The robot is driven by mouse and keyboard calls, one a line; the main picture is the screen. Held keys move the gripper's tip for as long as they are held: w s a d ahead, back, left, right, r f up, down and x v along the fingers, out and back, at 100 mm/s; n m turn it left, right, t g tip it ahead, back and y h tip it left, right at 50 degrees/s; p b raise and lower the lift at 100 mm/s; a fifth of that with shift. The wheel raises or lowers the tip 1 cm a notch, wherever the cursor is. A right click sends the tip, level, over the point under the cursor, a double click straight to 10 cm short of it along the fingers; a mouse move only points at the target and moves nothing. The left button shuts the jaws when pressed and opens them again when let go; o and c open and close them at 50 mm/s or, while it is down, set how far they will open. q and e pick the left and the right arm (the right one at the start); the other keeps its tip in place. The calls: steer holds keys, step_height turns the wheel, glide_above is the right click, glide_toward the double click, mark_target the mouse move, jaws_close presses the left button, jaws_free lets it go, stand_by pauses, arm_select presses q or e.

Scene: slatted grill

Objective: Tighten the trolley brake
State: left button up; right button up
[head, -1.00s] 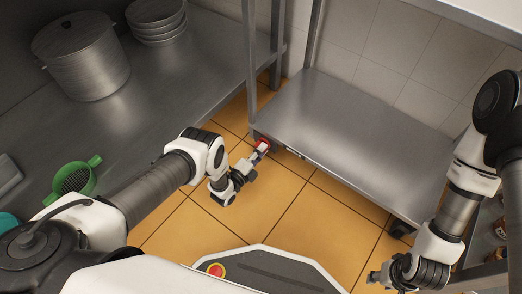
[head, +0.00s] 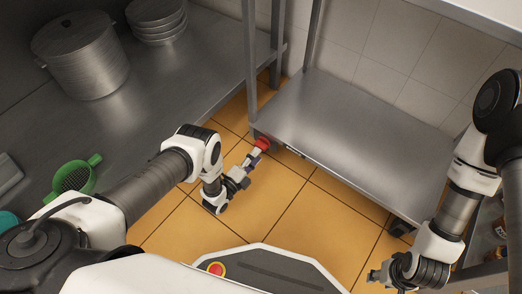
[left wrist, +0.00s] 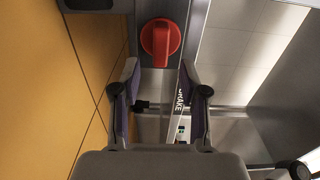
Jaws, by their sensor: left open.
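The red brake knob (head: 262,143) is at the near left corner of the steel trolley (head: 345,130), low by the floor. It also shows in the left wrist view as a red round knob with a raised grip bar (left wrist: 160,42). My left gripper (head: 255,157) is just in front of the knob and apart from it. In the left wrist view my left gripper (left wrist: 158,66) is open and empty, with the knob beyond and between its fingertips. My right gripper (head: 376,276) is at the lower right, away from the trolley; its finger opening is too small to tell.
A steel counter (head: 160,85) on the left holds a large pot (head: 82,60), stacked plates (head: 157,18) and a green strainer (head: 74,178). The orange tiled floor (head: 285,205) before the trolley is clear. A white tiled wall (head: 385,50) stands behind.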

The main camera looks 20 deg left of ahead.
arm_select(q)
steer(key=v, duration=0.8)
